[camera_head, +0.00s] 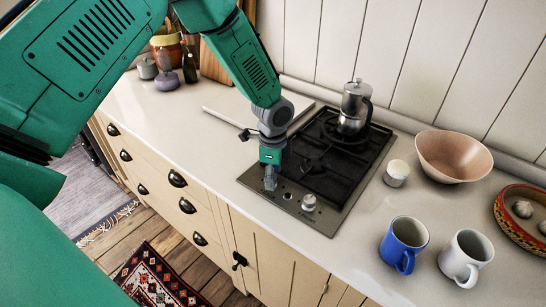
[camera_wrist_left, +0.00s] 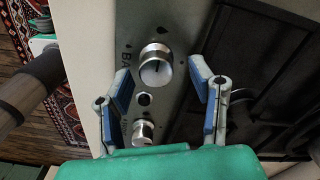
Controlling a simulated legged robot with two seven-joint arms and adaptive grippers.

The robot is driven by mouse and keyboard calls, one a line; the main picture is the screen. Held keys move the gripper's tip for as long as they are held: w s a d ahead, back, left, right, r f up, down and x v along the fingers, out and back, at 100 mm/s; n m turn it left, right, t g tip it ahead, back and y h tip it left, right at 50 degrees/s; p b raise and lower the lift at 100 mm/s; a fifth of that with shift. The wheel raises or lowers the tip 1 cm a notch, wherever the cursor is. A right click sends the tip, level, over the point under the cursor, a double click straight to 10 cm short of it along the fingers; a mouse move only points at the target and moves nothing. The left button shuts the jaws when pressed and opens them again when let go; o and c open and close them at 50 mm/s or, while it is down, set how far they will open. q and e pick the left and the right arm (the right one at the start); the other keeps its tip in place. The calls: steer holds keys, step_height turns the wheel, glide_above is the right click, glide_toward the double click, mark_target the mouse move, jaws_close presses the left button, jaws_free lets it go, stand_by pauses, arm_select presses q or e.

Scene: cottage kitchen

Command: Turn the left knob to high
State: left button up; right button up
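The hob (camera_head: 335,195) is set in the counter, with its control strip along the front edge. My left gripper (camera_head: 270,181) points down over the left end of that strip and hides the left knob in the head view. In the left wrist view, the left knob (camera_wrist_left: 155,66) is a silver cylinder with a dark mark on its face. The fingers of my left gripper (camera_wrist_left: 161,88) are open on both sides of it, with visible gaps. The right knob (camera_head: 309,202) stands clear; it also shows low in the wrist view (camera_wrist_left: 143,132). My right gripper is not in view.
A metal moka pot (camera_head: 354,104) stands on the back of the hob. A small white cup (camera_head: 396,173), a pink bowl (camera_head: 454,156), a blue mug (camera_head: 404,244) and a white mug (camera_head: 466,257) are to the right. A pale board (camera_head: 235,108) lies behind the gripper.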

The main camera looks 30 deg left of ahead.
arm_select(q)
steer(key=shift+s+f+n+b, duration=0.1)
steer(key=shift+f+n+b, duration=0.2)
steer(key=shift+n, duration=0.3)
steer(key=n+b, duration=0.3)
steer(key=n, duration=0.1)
steer(key=n+b, duration=0.3)
steer(key=n, duration=0.1)
steer(key=n+b, duration=0.3)
steer(key=n, duration=0.1)
steer(key=shift+a+f, duration=0.15)
steer(key=shift+a, duration=0.1)
step_height(320, 180, up, 14)
steer(key=shift+r+n+p, duration=0.25)
steer(key=shift+n+p, duration=0.05)
steer(key=shift+p, duration=0.15)
